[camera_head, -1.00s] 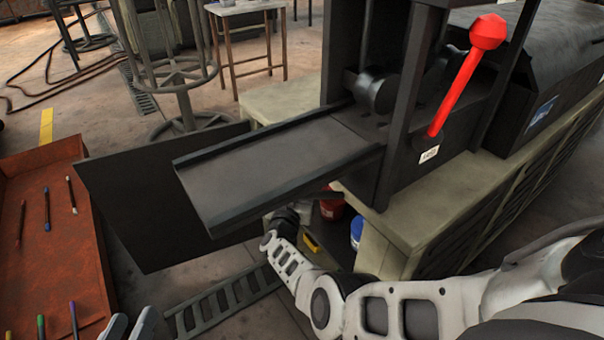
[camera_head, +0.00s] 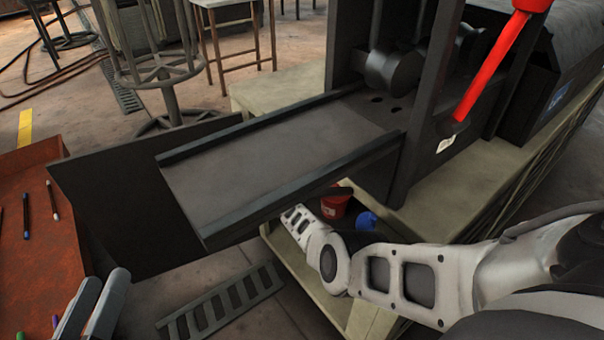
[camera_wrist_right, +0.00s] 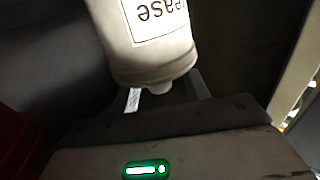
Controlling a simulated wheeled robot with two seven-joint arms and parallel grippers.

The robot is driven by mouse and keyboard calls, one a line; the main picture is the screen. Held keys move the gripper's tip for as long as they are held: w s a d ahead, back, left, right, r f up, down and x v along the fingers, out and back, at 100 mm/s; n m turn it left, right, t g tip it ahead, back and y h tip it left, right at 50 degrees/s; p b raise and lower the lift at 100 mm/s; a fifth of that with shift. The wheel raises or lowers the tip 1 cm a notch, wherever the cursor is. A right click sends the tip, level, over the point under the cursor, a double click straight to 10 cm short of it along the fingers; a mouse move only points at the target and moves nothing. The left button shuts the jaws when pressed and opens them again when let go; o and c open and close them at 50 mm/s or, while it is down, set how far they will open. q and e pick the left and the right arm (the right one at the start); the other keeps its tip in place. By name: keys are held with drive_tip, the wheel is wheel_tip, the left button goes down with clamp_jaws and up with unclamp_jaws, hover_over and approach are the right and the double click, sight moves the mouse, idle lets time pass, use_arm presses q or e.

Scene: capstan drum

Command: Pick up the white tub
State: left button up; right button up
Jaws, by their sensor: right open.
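The white tub (camera_wrist_right: 150,45) shows in the right wrist view, with a printed label reading "ease" upside down in the picture. My right gripper (camera_wrist_right: 166,98) is open. Its fingers show on either side of the tub's near end; I cannot tell whether they touch it. In the head view the right gripper and the white tub are hidden below the dark metal chute (camera_head: 285,150). My left gripper (camera_head: 109,276) is at the lower left, empty, with its two fingers close together; I cannot tell whether they meet.
In the head view a red tub (camera_head: 334,207) and a blue tub (camera_head: 366,221) show below the chute, by the pale bench (camera_head: 480,190). A red lever (camera_head: 492,65) rises above it. A rusty table (camera_head: 35,230) with several markers stands at the left.

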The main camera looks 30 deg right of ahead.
drive_tip(key=shift+s, duration=0.1)
clamp_jaws()
drive_tip(key=shift+r, duration=0.15)
drive_tip(key=shift+r, duration=0.1)
